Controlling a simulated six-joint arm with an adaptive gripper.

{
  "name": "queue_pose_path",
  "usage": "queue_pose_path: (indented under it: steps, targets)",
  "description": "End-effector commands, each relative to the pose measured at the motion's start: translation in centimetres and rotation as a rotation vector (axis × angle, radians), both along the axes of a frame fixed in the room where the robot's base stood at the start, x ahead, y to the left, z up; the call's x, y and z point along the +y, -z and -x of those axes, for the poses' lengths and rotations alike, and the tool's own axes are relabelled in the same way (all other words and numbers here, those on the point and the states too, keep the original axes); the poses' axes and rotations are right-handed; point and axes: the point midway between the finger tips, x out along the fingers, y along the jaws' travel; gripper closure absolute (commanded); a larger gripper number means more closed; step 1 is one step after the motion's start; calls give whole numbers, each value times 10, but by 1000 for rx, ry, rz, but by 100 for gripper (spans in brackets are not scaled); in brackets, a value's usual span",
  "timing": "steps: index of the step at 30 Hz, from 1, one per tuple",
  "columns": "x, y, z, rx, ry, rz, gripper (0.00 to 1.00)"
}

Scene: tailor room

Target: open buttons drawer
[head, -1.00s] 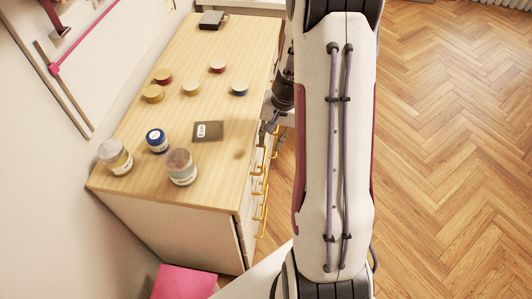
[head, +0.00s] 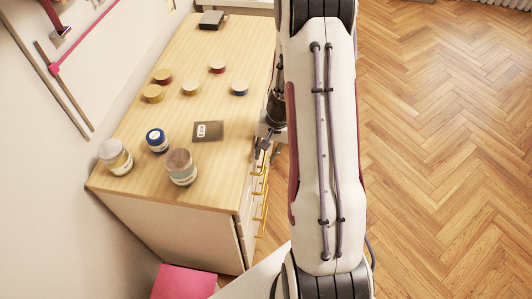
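The wooden cabinet (head: 225,88) stands left of my arm, with its drawer front facing right. Several yellow drawer handles (head: 258,186) run down that front. No label for the buttons drawer can be read. My gripper (head: 263,146) is at the upper part of the drawer front, close to the uppermost handles. My arm hides part of it and much of the cabinet's front. I cannot tell whether it touches a handle or whether its fingers are open or shut. No drawer visibly sticks out.
A pink item (head: 185,282) lies at the bottom. Free wooden floor (head: 440,150) extends right.

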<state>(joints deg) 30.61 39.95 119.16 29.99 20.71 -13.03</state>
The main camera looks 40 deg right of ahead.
Motion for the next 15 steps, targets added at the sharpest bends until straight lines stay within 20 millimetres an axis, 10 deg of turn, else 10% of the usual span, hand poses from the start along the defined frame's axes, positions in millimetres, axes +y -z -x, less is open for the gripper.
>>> queue_pose_path:
  steps: [7, 11, 15]
  targets:
    - [0, 0, 0, 0, 0, 0, 76]
    - [0, 0, 0, 0, 0, 0, 100]
    - [0, 0, 0, 0, 0, 0, 100]
